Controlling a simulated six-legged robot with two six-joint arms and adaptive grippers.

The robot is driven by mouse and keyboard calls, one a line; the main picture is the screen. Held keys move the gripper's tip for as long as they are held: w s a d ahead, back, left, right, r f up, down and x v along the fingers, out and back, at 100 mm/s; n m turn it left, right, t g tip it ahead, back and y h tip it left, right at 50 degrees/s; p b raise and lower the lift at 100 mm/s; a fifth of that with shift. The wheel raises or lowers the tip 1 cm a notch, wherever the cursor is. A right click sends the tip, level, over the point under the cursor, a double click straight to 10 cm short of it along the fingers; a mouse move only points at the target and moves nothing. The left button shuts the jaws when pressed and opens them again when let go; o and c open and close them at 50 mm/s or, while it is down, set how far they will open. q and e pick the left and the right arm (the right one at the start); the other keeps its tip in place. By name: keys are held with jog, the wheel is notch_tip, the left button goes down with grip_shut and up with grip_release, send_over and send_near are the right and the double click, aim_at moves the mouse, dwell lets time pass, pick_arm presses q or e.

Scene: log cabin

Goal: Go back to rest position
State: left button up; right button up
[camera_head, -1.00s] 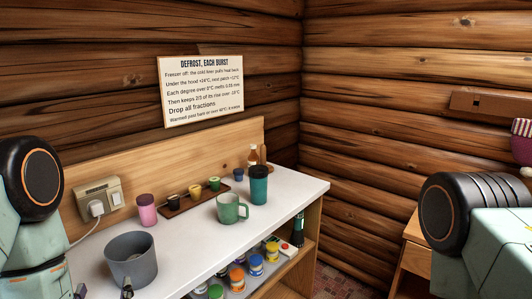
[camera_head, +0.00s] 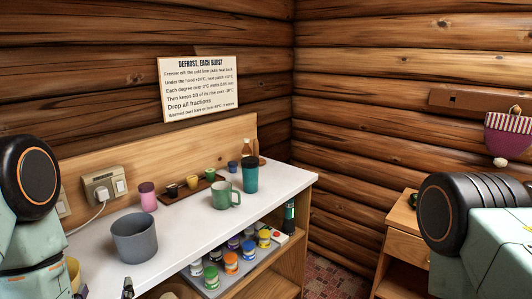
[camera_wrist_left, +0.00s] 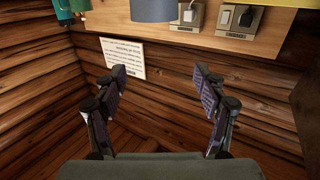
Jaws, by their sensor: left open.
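My left gripper (camera_wrist_left: 160,88) is open and empty in the left wrist view, its two dark fingers apart with wall planks behind them. In the head view only dark tips of it show at the bottom, in front of the white counter (camera_head: 185,240). My left arm stands at the left edge and my right arm at the right edge. My right gripper is out of view. The wrist view is upside down, with the sign (camera_wrist_left: 121,58) inverted.
A grey pot (camera_head: 134,240), a pink cup (camera_head: 148,198), a green mug (camera_head: 224,195) and a teal tumbler (camera_head: 250,175) stand on the counter. Several paint jars (camera_head: 231,262) sit on a shelf below. A wooden drawer unit (camera_head: 403,245) stands at the right.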

pick_arm(q)
jog(key=s+d+f+g+h+b, duration=0.1)
jog(key=s+f+g, duration=0.2)
jog(key=f, duration=0.3)
jog(key=s+d+f+m+g+h+b, duration=0.1)
jog(key=s+d+f+g+h, duration=0.1)
jog(key=f, duration=0.4)
jog(key=s+d+f+g+h+b, duration=0.1)
jog(key=s+f+g, duration=0.2)
jog(key=f, duration=0.2)
jog(key=s+d+f+m+g+b, duration=0.1)
jog(key=s+f+g+b, duration=0.3)
jog(key=s+f, duration=0.5)
jog(key=s+d+f+m+g+h+b, duration=0.1)
jog(key=s+d+f+g+b, duration=0.3)
jog(key=s, duration=0.7)
notch_tip(320, 180, down, 5)
jog(key=shift+s+r+g+b, duration=0.1)
jog(key=shift+s+g+b, duration=0.25)
jog(key=shift+b, duration=0.9)
jog(key=shift+w+h, duration=0.15)
jog(key=shift+h, duration=0.15)
jog(key=shift+d, duration=0.1)
jog(key=shift+c, duration=0.4)
